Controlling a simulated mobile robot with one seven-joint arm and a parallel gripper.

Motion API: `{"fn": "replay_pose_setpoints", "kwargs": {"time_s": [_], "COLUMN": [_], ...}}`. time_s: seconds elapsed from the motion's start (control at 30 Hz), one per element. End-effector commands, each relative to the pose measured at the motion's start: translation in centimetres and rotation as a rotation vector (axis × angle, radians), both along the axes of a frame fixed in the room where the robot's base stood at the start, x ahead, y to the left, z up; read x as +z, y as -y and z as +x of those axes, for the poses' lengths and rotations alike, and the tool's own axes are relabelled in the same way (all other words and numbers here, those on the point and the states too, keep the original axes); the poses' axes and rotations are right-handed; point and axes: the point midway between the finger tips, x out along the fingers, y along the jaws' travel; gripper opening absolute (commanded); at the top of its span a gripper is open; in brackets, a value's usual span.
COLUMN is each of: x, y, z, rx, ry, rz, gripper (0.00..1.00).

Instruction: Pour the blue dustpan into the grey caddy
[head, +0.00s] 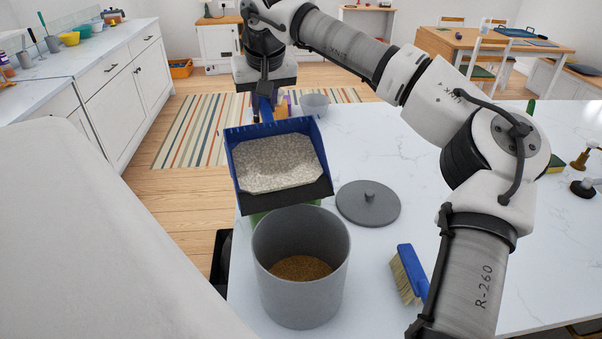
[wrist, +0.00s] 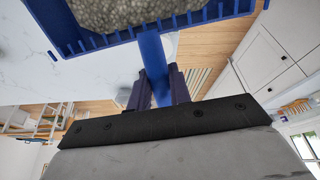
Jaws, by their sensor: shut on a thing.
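The blue dustpan (head: 278,127) holds a flat load of grey-beige grains and is held above the counter, just behind the grey caddy. My gripper (head: 264,108) is shut on its blue handle, which also shows between the fingers (wrist: 162,88) in the wrist view. The dustpan's dark front lip points toward the caddy and looks close to its far rim; I cannot tell the exact gap. The grey caddy (head: 301,301) stands upright and open on the counter, with brown grains at its bottom.
A round grey lid (head: 368,203) lies right of the caddy on the white counter (head: 380,140). A blue brush (head: 412,274) lies to its right front. Something green shows partly hidden below the dustpan. A light bowl (head: 315,104) stands behind.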

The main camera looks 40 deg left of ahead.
Motion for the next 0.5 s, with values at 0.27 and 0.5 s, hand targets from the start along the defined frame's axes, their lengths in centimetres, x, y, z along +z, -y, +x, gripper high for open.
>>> {"fn": "replay_pose_setpoints", "kwargs": {"time_s": [0.27,0.5], "x": [0.61,1.03], "y": [0.68,1.18], "z": [-0.35,-0.60], "rx": [0.000,0.001], "ry": [0.015,0.027], "rz": [0.029,0.050], "gripper": [0.00,0.00]}}
